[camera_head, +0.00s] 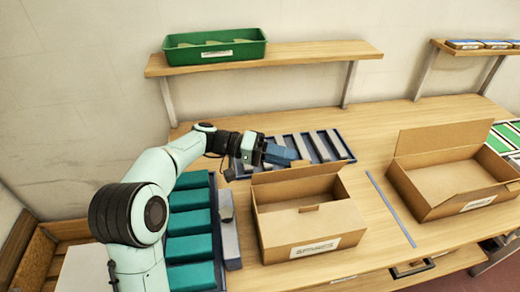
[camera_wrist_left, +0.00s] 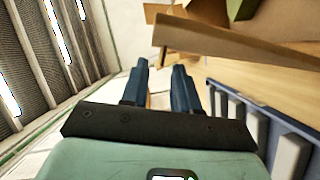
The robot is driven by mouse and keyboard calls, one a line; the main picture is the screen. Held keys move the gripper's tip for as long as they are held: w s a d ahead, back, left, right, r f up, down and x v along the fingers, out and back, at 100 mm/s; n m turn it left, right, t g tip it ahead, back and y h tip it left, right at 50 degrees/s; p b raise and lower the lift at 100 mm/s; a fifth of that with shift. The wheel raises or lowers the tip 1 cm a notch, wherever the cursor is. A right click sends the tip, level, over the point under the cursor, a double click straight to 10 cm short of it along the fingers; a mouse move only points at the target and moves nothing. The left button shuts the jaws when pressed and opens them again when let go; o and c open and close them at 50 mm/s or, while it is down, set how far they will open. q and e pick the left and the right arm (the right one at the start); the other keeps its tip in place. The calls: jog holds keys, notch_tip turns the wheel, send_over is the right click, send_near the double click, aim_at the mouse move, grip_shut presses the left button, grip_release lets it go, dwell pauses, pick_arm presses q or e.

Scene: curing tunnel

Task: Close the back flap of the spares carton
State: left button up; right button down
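Two open brown cartons stand on the bench, and I cannot read their labels to tell which is the spares carton. The nearer carton (camera_head: 315,228) is in the middle of the head view. Its back flap (camera_head: 298,183) stands up behind the opening. The other carton (camera_head: 455,190) is at the right, with its tall back flap (camera_head: 445,138) raised. My left gripper (camera_head: 291,156) is just behind the nearer carton's back flap, over the blue tray. In the left wrist view its two blue fingers (camera_wrist_left: 160,72) are apart, with no flap visible between them. My right gripper is out of view.
A blue tray (camera_head: 349,156) with grey bars lies behind the nearer carton. Teal blocks (camera_head: 190,222) stand left of it. A thin grey strip (camera_head: 391,210) lies between the cartons. A wooden shelf (camera_head: 300,55) holding a green bin (camera_head: 215,50) is above.

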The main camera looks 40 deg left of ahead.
pick_arm(q)
jog(key=v, duration=1.1)
jog(key=shift+s+a, duration=0.2)
jog(key=shift+a, duration=0.1)
